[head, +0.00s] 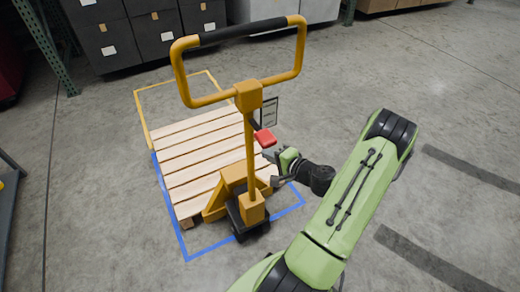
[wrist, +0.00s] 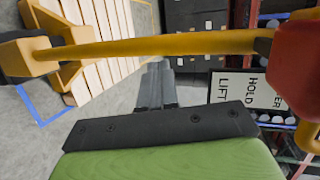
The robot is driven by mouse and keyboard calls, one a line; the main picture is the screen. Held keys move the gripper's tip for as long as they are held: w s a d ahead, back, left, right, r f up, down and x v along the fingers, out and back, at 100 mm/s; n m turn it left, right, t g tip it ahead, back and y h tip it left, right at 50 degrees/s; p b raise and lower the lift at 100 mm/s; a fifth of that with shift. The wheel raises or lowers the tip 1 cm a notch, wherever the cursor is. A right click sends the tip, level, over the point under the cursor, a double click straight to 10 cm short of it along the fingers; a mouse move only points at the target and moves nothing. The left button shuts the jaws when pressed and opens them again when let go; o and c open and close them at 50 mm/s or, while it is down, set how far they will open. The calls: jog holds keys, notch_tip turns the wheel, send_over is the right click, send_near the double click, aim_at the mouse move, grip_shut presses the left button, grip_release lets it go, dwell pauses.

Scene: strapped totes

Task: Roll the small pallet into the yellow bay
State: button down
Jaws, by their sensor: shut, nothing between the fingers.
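The small wooden pallet (head: 195,160) sits on the yellow pallet jack (head: 249,150), mostly inside the blue floor outline (head: 245,232). Its far end reaches over the near part of the yellow bay (head: 143,115), whose far floor is bare. The jack's handle stands upright with a black grip at the top. A red lever (head: 264,138) sticks out from its mast; it is large at the right of the wrist view (wrist: 300,60). My gripper (head: 271,160) is shut and empty, right of the mast and just below the lever. In the wrist view its fingers (wrist: 156,85) are together, near the mast.
A lift, hold and lower sign (wrist: 245,92) is fixed by the lever. Dark cabinets (head: 150,30) stand behind the yellow bay, with a green rack post (head: 45,45) at left. Dark floor strips lie at right, where the concrete is clear.

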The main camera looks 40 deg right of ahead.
aim_at(253, 145)
jog(key=shift+w+d, duration=0.1)
jog(key=shift+w, duration=2)
